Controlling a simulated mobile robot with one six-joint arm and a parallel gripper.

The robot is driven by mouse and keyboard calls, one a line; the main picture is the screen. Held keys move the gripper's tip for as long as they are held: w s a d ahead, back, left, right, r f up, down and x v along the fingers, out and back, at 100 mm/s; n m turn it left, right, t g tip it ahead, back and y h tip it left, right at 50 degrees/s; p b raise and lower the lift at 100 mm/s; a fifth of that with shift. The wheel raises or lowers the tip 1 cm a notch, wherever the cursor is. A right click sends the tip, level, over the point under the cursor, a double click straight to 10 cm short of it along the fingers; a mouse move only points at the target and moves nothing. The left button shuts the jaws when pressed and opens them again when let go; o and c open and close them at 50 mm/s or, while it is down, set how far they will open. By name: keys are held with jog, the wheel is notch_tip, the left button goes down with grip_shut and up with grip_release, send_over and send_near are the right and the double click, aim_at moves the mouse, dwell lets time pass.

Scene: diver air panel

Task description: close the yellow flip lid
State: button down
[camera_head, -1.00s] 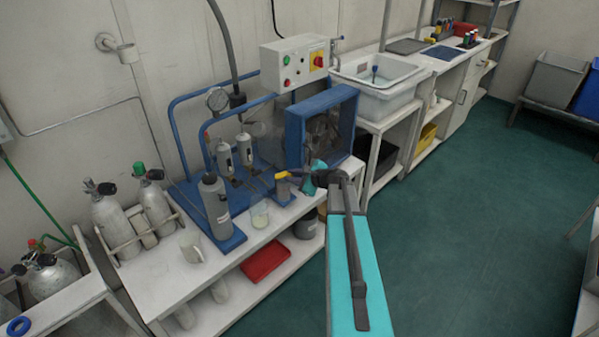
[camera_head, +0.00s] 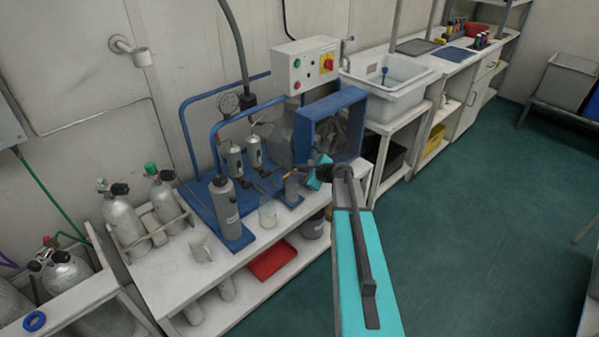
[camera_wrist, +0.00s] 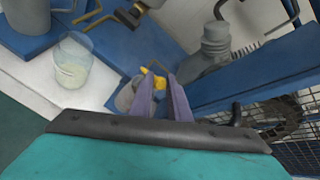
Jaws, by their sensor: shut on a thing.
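The yellow flip lid (camera_wrist: 159,84) shows in the wrist view between the tips of my gripper (camera_wrist: 161,80), whose two purple fingers are closed on it. Below it and to the left is a small grey canister (camera_wrist: 126,96), partly hidden by the fingers. In the head view the same canister (camera_head: 292,188) stands on the bench in front of the blue-framed box, with my gripper (camera_head: 297,171) at its top. Only a speck of yellow shows there. The lid's exact angle is hard to tell.
A glass beaker (camera_head: 267,213) stands close to the left of the canister, and a grey bottle (camera_head: 224,203) further left. The blue-framed box (camera_head: 358,98) with mesh rises just behind my gripper. The green floor (camera_head: 470,220) at right is clear.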

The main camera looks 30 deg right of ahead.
jog(key=shift+w+d+r, duration=0.1)
jog(key=shift+w+r, duration=0.05)
jog(key=shift+r, duration=0.05)
jog(key=c, duration=1.8)
grip_release()
jog(key=shift+c, duration=0.2)
jog(key=shift+f, duration=0.15)
jog(key=b+v, duration=0.1)
jog(key=v, duration=1.3)
jog(key=shift+b, duration=0.4)
